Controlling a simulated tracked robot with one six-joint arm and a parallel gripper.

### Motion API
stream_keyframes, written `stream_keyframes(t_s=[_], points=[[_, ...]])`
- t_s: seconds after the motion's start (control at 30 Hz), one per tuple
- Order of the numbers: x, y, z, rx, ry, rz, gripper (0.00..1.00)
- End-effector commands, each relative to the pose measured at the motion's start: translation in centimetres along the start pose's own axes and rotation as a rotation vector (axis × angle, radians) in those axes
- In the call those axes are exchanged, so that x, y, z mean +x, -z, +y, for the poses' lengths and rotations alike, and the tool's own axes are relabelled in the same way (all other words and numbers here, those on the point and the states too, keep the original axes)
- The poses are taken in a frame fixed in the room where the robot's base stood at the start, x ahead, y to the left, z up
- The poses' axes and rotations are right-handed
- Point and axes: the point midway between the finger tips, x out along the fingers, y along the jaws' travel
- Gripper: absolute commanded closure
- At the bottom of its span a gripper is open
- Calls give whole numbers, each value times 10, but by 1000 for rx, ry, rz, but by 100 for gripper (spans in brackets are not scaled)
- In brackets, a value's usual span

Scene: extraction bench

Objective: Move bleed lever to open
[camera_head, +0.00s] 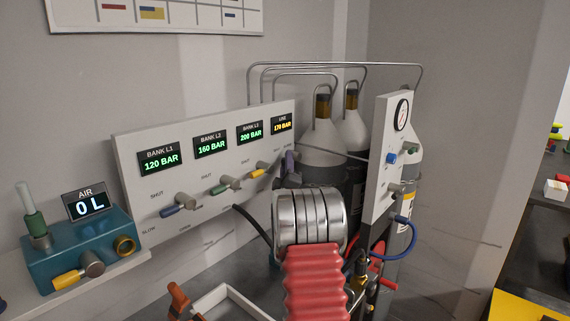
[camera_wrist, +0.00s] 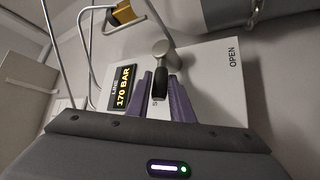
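The bleed lever, with a grey metal hub and a short black handle (camera_wrist: 160,84), is on the white panel (camera_wrist: 215,85) beside the LINE display in the wrist view. The word OPEN is printed to its right; a letter S shows at the handle's end, the rest hidden. The handle points towards my gripper, on the S side. My gripper (camera_wrist: 161,80) has purple fingers, one on each side of the handle, with narrow gaps; I see no firm grip. In the head view my gripper (camera_head: 289,162) is mostly hidden behind my red and silver arm, at the panel's right end.
The LINE display (camera_wrist: 123,87) reads 170 BAR. Blue (camera_head: 172,211), green (camera_head: 218,189) and yellow (camera_head: 257,173) levers line the panel to the left. Gas cylinders (camera_head: 322,140) and a gauge panel (camera_head: 388,165) stand close on the right. A teal air box (camera_head: 60,250) is at left.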

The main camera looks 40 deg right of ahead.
Motion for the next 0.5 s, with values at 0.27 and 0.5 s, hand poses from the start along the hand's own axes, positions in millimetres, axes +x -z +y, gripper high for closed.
stream_keyframes(t_s=[0.27,0.5], points=[[0,0,-1,0,3,0,100],[-1,0,-2,0,4,0,100]])
